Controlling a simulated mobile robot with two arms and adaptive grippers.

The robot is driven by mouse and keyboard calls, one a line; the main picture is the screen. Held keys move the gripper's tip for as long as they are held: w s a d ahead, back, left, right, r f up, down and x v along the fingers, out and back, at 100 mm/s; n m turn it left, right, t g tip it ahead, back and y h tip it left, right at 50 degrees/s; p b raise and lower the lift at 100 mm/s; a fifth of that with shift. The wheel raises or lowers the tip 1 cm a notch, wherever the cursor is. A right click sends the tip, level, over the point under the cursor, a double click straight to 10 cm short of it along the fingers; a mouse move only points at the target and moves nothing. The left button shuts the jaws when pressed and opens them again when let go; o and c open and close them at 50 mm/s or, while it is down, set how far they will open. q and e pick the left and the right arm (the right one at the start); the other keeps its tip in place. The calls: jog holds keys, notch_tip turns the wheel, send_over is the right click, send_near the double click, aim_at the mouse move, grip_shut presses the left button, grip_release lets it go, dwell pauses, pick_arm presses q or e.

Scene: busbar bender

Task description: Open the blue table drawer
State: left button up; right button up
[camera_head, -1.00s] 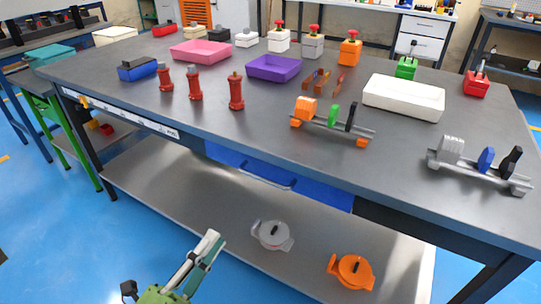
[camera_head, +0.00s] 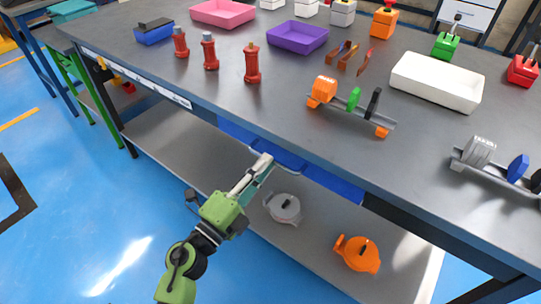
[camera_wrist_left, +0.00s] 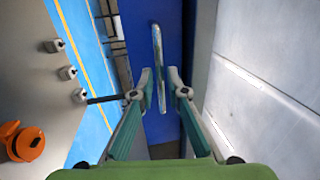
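The blue table drawer (camera_head: 336,184) sits under the grey tabletop, and its front looks flush with the table. Its metal bar handle (camera_head: 291,160) is partly hidden by my left gripper (camera_head: 264,164). In the left wrist view the blue front (camera_wrist_left: 178,35) fills the upper middle, with the shiny handle (camera_wrist_left: 157,50) running nearly upright in the picture. My left gripper (camera_wrist_left: 161,82) is open there, with one finger on each side of the handle's line and visible gaps to it. I cannot tell how deep the fingers reach. My right gripper is not in view.
The tabletop (camera_head: 285,118) above holds trays, red cylinders and fixtures, including a white tray (camera_head: 436,82). The lower shelf (camera_head: 180,148) carries a grey pot (camera_head: 284,208) and an orange pot (camera_head: 358,254) near the gripper. The blue floor in front is clear.

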pick_arm(q)
jog(key=shift+x, duration=1.45)
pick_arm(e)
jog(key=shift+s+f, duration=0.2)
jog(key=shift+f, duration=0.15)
pick_arm(q)
grip_shut()
jog(key=shift+f, duration=0.1)
